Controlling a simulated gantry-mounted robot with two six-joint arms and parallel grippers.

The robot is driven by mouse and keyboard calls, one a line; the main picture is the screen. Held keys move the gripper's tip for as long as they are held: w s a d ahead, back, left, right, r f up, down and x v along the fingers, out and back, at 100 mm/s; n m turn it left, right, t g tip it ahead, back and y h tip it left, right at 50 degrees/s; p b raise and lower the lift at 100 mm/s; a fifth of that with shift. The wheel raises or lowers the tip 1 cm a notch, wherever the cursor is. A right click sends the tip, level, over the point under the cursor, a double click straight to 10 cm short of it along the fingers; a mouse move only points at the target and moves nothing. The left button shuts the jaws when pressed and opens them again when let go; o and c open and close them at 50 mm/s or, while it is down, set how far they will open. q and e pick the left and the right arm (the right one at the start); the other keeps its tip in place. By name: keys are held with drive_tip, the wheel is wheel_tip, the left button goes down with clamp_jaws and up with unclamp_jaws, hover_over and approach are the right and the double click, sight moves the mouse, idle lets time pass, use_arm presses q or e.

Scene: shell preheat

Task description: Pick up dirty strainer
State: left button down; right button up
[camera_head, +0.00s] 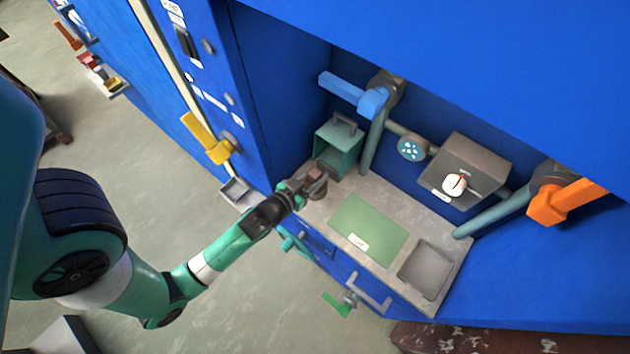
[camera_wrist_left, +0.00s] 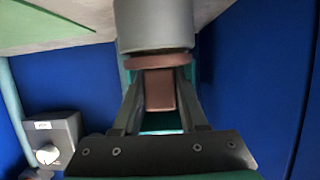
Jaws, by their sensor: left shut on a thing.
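The dirty strainer (camera_wrist_left: 153,25) appears as a grey cylinder with a brown collar and a brown block-like grip, at the top middle of the left wrist view. My left gripper (camera_wrist_left: 160,92) is shut on the brown grip. In the head view the strainer (camera_head: 317,188) is a small brownish shape at the tip of my left gripper (camera_head: 308,186), over the left front of the grey counter, partly hidden by the gripper. I cannot tell whether it touches the counter. My right gripper is not in view.
A teal open box (camera_head: 337,146) stands just behind the gripper. A green mat (camera_head: 368,228) and a recessed grey tray (camera_head: 426,268) lie to the right on the counter. A grey box with a white knob (camera_head: 464,166), blue handle (camera_head: 352,93) and orange handle (camera_head: 562,202) are around the alcove.

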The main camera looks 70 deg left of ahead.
use_arm(q)
wheel_tip(320, 180, up, 9)
drive_tip(key=p, duration=0.5)
drive_tip(key=shift+r, duration=0.55)
